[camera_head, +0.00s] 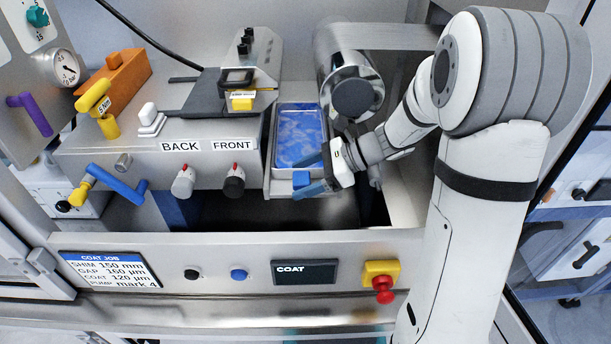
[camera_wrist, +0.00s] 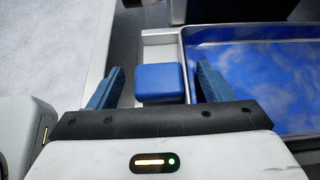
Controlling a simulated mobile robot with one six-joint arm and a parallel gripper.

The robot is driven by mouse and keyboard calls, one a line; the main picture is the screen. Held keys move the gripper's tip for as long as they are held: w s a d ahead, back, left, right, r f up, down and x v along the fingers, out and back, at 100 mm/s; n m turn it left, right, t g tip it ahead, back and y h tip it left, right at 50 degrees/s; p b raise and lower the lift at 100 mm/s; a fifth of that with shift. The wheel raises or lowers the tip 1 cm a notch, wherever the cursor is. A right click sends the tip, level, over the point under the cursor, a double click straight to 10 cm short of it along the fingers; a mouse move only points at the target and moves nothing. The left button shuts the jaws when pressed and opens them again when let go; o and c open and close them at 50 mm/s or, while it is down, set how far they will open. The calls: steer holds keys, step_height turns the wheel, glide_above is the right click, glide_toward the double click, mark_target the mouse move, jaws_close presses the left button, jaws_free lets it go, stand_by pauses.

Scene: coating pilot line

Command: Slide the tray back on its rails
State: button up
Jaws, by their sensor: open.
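The tray (camera_head: 299,165) is a metal pan with a mottled blue and white surface inside. It sits right of the FRONT label, beside a metal roller. In the wrist view the tray (camera_wrist: 253,28) fills the right side. A blue block-like handle (camera_wrist: 160,83) is at the tray's near end; it also shows in the head view (camera_head: 301,179). My gripper (camera_head: 308,178) is open at that near end. In the wrist view my gripper's blue fingers (camera_wrist: 158,86) stand on either side of the handle, with gaps showing between. The rails under the tray are hidden.
A large metal roller (camera_head: 352,92) stands close right of the tray. Two knobs (camera_head: 184,181) (camera_head: 234,182) sit on the front face to the left. A dark open cavity (camera_head: 290,212) lies below the tray. A red stop button (camera_head: 383,284) is on the front panel.

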steer(key=shift+d, duration=0.1)
steer(key=b+v, duration=0.1)
steer(key=v, duration=0.6)
steer(key=shift+d+r+b, duration=0.2)
steer(key=shift+d+b, duration=0.1)
steer(key=shift+s+f, duration=0.1)
